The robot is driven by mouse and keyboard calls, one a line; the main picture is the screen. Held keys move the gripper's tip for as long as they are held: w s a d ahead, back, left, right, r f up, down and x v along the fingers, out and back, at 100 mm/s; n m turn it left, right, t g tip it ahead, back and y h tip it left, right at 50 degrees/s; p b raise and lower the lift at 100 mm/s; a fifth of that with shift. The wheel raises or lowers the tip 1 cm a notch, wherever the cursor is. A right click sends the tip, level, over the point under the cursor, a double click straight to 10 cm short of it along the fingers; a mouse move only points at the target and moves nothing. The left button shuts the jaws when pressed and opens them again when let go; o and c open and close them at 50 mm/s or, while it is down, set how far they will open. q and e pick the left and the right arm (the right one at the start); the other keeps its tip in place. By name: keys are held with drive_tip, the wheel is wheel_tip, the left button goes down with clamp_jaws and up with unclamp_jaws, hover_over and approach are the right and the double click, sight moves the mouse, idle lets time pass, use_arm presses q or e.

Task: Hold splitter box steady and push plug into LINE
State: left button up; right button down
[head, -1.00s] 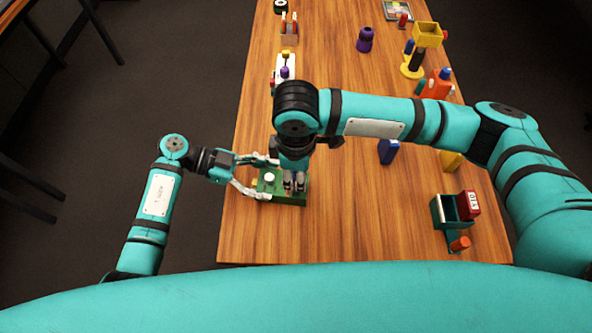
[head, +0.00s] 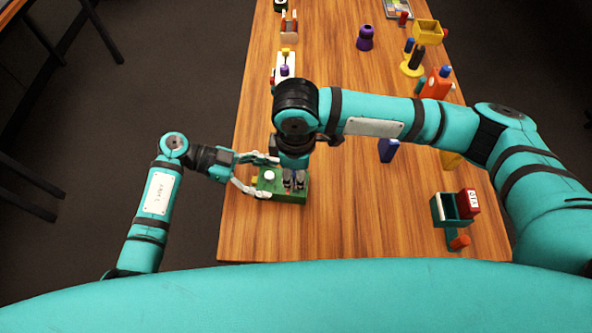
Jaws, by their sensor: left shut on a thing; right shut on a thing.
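The splitter box is a green block (head: 300,198) with a white round knob (head: 269,175) on top, near the left edge of the wooden table. My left gripper (head: 268,177) is shut on the box, one finger on the far side and one on the near side. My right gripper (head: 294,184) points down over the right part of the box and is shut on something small. The plug between its fingers is hidden, and so is the LINE socket. I cannot tell how deep the plug sits.
A green bin (head: 450,209) with a red box (head: 468,202) stands at the right. A blue block (head: 388,151) is mid-table. Further back are a purple object (head: 365,38), a yellow bin (head: 428,32) and an orange container (head: 437,84).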

drive_tip(key=shift+f, duration=1.65)
drive_tip(key=c, duration=1.1)
unclamp_jaws()
wheel_tip(320, 180, up, 12)
drive_tip(key=shift+r, duration=5.5)
use_arm(q)
drive_tip(key=o, duration=1.4)
